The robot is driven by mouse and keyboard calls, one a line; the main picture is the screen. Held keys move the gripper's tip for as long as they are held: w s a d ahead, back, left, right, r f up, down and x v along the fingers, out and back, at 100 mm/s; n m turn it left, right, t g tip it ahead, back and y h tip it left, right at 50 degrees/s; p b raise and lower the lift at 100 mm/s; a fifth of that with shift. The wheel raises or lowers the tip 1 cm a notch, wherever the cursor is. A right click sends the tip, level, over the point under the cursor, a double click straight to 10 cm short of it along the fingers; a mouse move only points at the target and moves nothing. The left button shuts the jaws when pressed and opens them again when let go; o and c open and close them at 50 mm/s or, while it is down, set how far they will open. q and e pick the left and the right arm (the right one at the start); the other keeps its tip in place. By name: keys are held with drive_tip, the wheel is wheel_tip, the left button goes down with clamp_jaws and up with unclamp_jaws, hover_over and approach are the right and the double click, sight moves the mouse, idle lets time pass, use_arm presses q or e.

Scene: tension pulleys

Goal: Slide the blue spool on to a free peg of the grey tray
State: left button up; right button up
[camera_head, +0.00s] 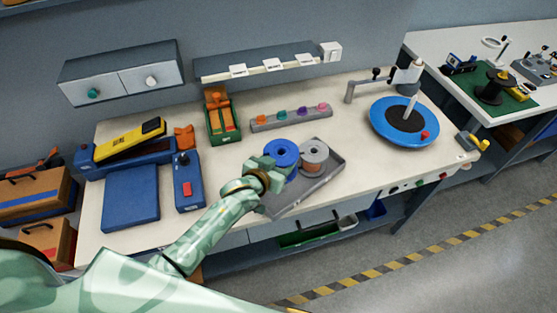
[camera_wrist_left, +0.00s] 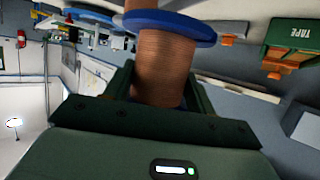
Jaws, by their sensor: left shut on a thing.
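The blue spool (camera_head: 282,152) is at the left end of the grey tray (camera_head: 318,189) in the head view. My left gripper (camera_head: 267,166) is shut on it from the front left. In the left wrist view the spool (camera_wrist_left: 165,65) shows copper-coloured winding and a blue flange between my dark green fingers. A grey-flanged spool (camera_head: 314,152) stands on the tray just right of the blue one. The pegs are hidden, and I cannot tell whether the blue spool is around one or held above the tray. My right gripper is out of view.
A strip with several coloured knobs (camera_head: 291,117) lies behind the tray. A green box with orange things (camera_head: 222,116) stands at the back left. A blue turntable (camera_head: 404,122) is to the right. Bare table lies between tray and turntable.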

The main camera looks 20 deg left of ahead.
use_arm(q)
drive_tip(key=shift+f+b, duration=0.5)
drive_tip(key=shift+f, duration=0.35)
idle(0.5)
drive_tip(key=shift+f, duration=0.15)
drive_tip(key=shift+w+f+b, duration=0.1)
drive_tip(key=shift+f+b, duration=0.6)
drive_tip(key=shift+f, duration=0.65)
idle(0.5)
drive_tip(key=shift+f, duration=0.25)
drive_tip(key=shift+f+b, duration=0.8)
drive_tip(key=shift+f, duration=0.45)
idle(0.5)
drive_tip(key=shift+f, duration=0.2)
